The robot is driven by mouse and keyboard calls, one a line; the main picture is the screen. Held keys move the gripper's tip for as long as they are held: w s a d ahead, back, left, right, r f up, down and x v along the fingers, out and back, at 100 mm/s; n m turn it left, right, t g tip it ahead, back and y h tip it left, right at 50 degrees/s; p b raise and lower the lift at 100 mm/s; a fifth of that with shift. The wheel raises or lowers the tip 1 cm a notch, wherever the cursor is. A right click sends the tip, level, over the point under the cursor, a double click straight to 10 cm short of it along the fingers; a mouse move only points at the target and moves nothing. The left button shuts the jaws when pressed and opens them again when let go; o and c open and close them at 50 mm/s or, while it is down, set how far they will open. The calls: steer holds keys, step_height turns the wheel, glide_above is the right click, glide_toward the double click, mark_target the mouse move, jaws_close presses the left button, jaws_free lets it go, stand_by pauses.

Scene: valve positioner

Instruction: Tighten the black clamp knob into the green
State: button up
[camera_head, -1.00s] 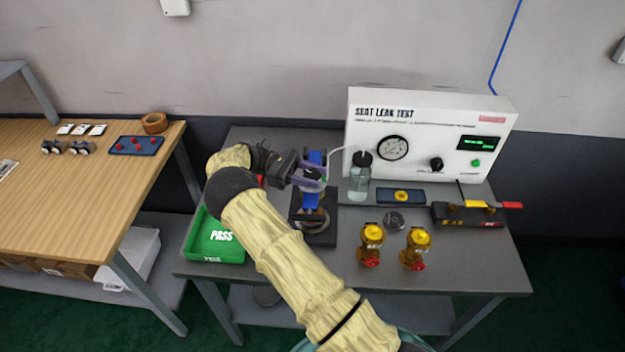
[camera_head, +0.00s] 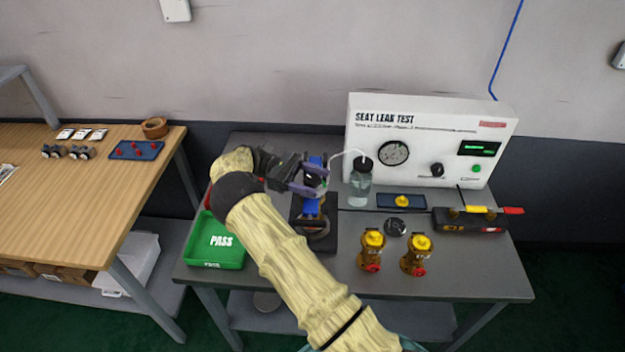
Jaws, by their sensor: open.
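My gripper (camera_head: 315,182) is at the blue clamp fixture (camera_head: 313,208) on the grey bench, with its purple-grey fingers around the upper part of the fixture. The fingers are open. The black clamp knob cannot be made out clearly; the gripper and the fixture's top cover that spot. The fixture stands on a dark base plate (camera_head: 325,240), partly hidden by my arm. The only clear green on the test unit (camera_head: 425,140) is a small lit button (camera_head: 476,168) and the display text. I cannot see a green zone at the knob.
A green PASS tray (camera_head: 205,252) lies left of my arm. A bottle with a tube (camera_head: 360,185) stands just right of the gripper. Two brass valves (camera_head: 371,250) (camera_head: 417,254), a round dark part (camera_head: 396,227) and a dark block with a yellow-red lever (camera_head: 470,219) are further right.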

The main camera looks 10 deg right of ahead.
mark_target(312, 178)
steer(key=shift+r, duration=0.1)
step_height(312, 178, up, 10)
steer(key=shift+f, duration=0.1)
steer(key=shift+a, duration=0.1)
stand_by(0.4)
